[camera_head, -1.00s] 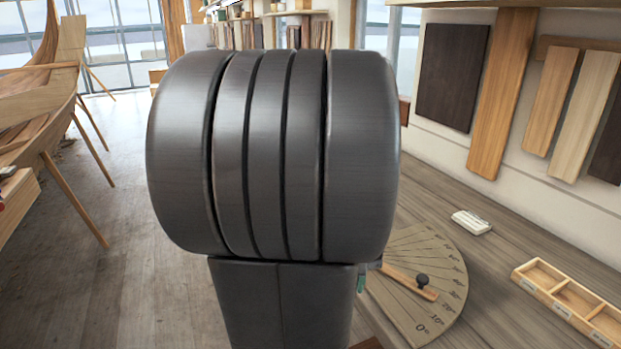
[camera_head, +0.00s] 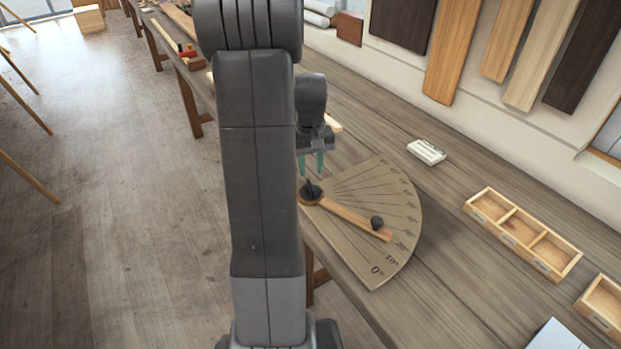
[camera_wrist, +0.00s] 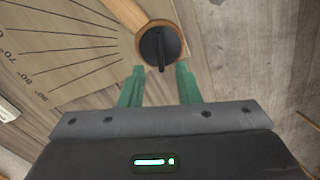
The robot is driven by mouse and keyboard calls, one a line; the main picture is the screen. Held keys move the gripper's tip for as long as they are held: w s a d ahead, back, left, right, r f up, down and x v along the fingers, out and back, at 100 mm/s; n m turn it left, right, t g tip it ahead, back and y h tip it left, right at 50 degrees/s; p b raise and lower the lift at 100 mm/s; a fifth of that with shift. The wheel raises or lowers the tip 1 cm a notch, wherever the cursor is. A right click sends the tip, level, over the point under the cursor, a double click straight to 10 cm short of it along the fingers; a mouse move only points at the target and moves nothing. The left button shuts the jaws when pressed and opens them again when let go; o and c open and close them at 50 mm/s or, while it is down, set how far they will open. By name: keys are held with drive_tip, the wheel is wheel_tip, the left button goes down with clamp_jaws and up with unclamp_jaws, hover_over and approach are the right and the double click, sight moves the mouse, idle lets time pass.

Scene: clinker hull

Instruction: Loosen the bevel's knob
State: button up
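The bevel is a fan-shaped board (camera_head: 362,262) with degree lines and a wooden arm (camera_head: 352,219) lying across it toward the low-numbered marks. A black knob (camera_head: 311,191) with a raised bar sits on the arm's round pivot end. In the wrist view the knob (camera_wrist: 160,47) has its bar roughly upright in the picture. A second, round black knob (camera_head: 377,223) stands near the arm's far end. My gripper (camera_head: 311,165) is above the pivot knob, green fingers pointing down. In the wrist view my gripper (camera_wrist: 160,70) is open and empty, the knob just beyond and between its fingertips.
The board lies on a long wooden bench (camera_head: 440,270), its curved edge toward the wall. A small white box (camera_head: 427,152) and a divided wooden tray (camera_head: 522,240) stand behind and right. Boards (camera_head: 452,55) hang on the wall. Open floor lies left.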

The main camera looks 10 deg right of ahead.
sight(310, 185)
drive_tip(key=shift+f, duration=2.7)
clamp_jaws()
